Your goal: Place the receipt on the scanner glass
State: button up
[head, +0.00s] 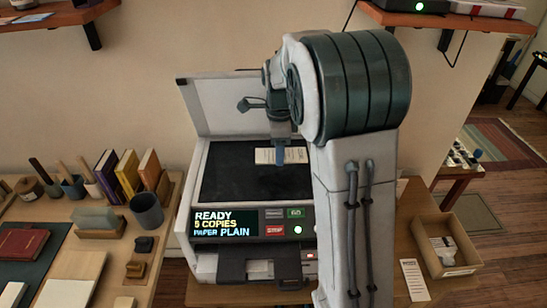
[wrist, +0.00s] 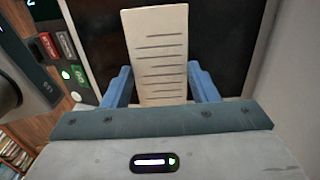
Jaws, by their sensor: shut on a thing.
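The receipt (head: 266,156) is a pale slip with printed lines. My gripper (head: 279,152) is shut on it over the scanner glass (head: 232,180). In the wrist view the receipt (wrist: 157,45) lies between the blue fingers of my gripper (wrist: 161,84), its long end pointing away over the dark glass (wrist: 222,35). The scanner (head: 206,266) stands with its lid (head: 222,105) raised at the back. Its display reads READY, 5 COPIES, PAPER PLAIN. I cannot tell whether the receipt touches the glass. My arm hides the scanner's right side.
Another lined slip (head: 414,280) lies on the right table, beside an open cardboard box (head: 447,248). On the left table stand a dark cup (head: 146,210), upright books (head: 127,172) and small items. Shelves (head: 50,18) hang on the wall above.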

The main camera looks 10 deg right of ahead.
aim_at(274, 154)
jog(key=shift+w+a+f, duration=0.3)
jog(key=shift+a+f, duration=0.15)
jog(key=shift+a, duration=0.2)
jog(key=shift+f+p, duration=0.45)
jog(key=shift+f, duration=1.55)
jog(key=shift+f, duration=0.15)
jog(key=o, duration=0.9)
jog(key=shift+o, duration=0.2)
